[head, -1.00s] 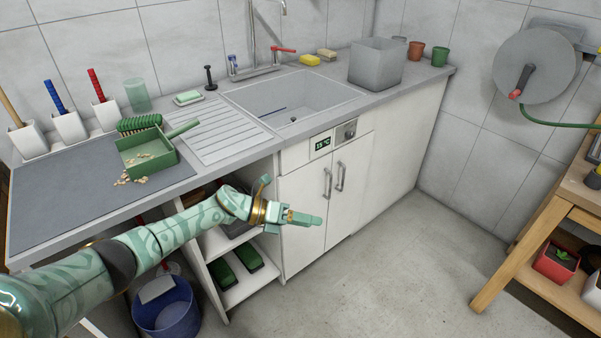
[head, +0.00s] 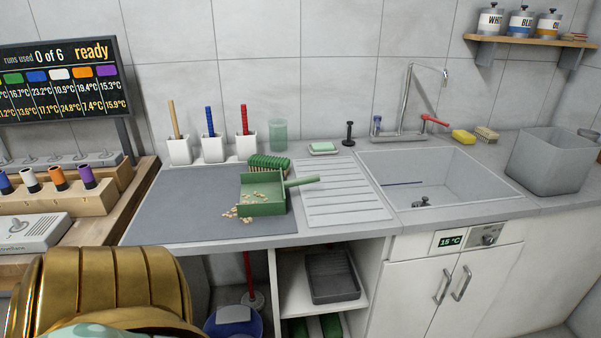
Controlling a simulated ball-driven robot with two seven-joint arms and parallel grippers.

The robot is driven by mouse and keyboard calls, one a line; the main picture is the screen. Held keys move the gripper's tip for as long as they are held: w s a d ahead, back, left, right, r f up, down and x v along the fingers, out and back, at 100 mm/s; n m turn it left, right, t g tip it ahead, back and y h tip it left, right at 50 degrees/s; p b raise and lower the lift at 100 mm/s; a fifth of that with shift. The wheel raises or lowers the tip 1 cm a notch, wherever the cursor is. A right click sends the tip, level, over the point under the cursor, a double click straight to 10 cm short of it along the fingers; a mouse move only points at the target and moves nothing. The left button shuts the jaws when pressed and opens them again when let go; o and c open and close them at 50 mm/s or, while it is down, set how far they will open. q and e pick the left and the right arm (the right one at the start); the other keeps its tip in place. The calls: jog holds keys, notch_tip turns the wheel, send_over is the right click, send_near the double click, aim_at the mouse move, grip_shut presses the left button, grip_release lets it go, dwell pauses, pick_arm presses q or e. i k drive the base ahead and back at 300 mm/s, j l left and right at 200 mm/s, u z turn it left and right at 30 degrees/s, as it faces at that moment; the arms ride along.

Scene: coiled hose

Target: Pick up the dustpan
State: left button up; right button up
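The green dustpan (head: 263,207) lies on the dark grey mat (head: 190,217) on the counter. Its handle points right, over the edge of the ribbed draining board. Small beige bits lie in the pan and spill onto the mat at its front left. A green brush (head: 269,162) lies right behind the dustpan. A gold and green part of my arm fills the lower left corner, in front of the counter. Neither gripper's fingers are in view.
The sink (head: 440,180) is right of the draining board (head: 341,192), with a grey bin (head: 550,162) beyond it. White holders with coloured handles (head: 212,148) and a greenish cup (head: 278,135) stand behind the mat. A wooden rack (head: 60,198) is at left. The mat's left part is clear.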

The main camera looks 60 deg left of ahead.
aim_at(262, 193)
jog(key=i+u, duration=0.1)
jog(key=u, duration=0.65)
jog(key=i+l+u, duration=0.1)
jog(key=u, duration=0.3)
jog(key=i+l+u, duration=0.1)
jog(key=u, duration=0.25)
